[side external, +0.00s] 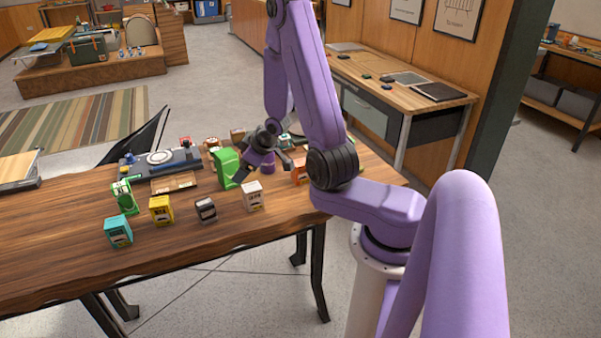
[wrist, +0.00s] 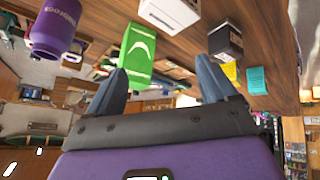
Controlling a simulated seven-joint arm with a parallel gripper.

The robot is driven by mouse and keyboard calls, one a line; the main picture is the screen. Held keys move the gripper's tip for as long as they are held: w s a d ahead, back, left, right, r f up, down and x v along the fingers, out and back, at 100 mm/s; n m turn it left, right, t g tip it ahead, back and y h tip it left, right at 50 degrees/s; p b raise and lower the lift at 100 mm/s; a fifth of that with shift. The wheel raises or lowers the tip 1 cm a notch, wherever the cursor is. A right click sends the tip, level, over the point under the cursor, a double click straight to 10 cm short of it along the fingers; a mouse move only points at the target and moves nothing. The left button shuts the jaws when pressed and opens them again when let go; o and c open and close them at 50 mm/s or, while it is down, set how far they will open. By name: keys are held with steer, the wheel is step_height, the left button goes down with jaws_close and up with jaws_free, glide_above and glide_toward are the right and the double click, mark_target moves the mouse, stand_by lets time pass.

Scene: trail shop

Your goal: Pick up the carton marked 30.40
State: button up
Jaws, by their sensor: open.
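Several small cartons stand on the wooden table, and I cannot read a 30.40 marking on any. In the side view they include a teal carton (side external: 118,232), a yellow carton (side external: 161,211), a dark carton with a white top (side external: 206,211), a cream-white carton (side external: 253,197) and an orange carton (side external: 299,173). The wrist view shows a white carton (wrist: 168,12), the dark carton (wrist: 226,42), part of the yellow one (wrist: 231,76) and the teal one (wrist: 257,80). My gripper (wrist: 160,86) is open, with nothing between its fingers. In the side view it is behind the cream-white carton.
A tall green item (side external: 227,169) stands close to my gripper; it also shows in the wrist view (wrist: 138,55). A purple canister (wrist: 54,28) is nearby. Another green item (side external: 124,197) stands at left, and a dark device (side external: 160,161) behind. The table's front strip is clear.

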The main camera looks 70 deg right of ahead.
steer(key=s+d+f+m+t+h, duration=0.2)
steer(key=s+d+f+m, duration=0.15)
steer(key=s+d, duration=0.35)
steer(key=m+h, duration=0.6)
steer(key=m, duration=0.1)
glide_toward(298, 163)
steer(key=shift+t, duration=0.5)
steer(key=shift+w+d+f, duration=0.55)
steer(key=shift+d+f, duration=0.1)
steer(key=shift+d, duration=0.25)
steer(key=shift+w+d+f, duration=0.55)
steer(key=shift+d+f, duration=0.15)
steer(key=shift+d, duration=0.15)
steer(key=shift+w+d+f, duration=0.55)
steer(key=shift+d+f, duration=0.1)
steer(key=shift+d, duration=0.25)
steer(key=shift+x, duration=2.75)
steer(key=shift+a+r, duration=0.1)
steer(key=c, duration=1.1)
